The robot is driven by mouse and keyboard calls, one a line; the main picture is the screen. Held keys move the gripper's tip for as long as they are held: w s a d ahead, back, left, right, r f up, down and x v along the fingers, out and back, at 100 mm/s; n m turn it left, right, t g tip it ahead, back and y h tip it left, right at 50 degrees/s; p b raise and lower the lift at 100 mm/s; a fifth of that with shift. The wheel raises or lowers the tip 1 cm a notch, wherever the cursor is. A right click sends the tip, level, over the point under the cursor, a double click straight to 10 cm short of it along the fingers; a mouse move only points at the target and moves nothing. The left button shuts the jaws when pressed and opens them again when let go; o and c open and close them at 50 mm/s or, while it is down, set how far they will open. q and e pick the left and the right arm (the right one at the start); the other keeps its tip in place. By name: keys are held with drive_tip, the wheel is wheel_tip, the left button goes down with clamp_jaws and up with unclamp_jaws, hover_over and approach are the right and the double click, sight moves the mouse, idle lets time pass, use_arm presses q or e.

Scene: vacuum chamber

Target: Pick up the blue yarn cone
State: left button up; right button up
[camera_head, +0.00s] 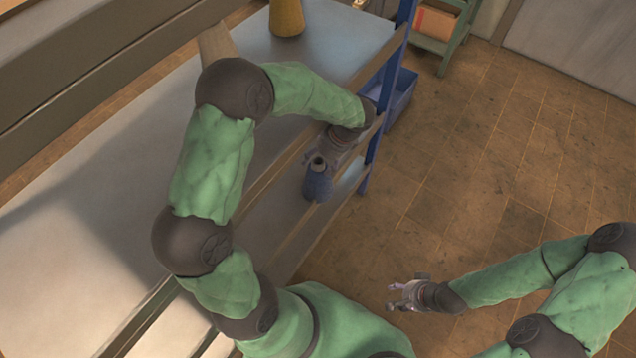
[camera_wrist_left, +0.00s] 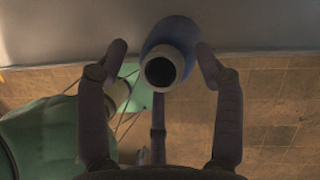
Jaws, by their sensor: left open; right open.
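The blue yarn cone (camera_head: 317,186) is at the front edge of the lower shelf board (camera_head: 285,226), just below my left gripper (camera_head: 317,160). In the left wrist view the cone (camera_wrist_left: 171,32) shows its pale top with a dark hole facing the camera. My right gripper (camera_head: 403,295) is open and empty over the floor, away from the shelf.
A yellow cone (camera_head: 287,18) and a beige cone (camera_head: 216,40) stand on the upper shelf board (camera_head: 80,200). A blue shelf post (camera_head: 386,85) is close beside my left wrist. A blue bin (camera_head: 401,98) lies beyond it.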

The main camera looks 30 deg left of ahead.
use_arm(q)
clamp_jaws()
idle(0.5)
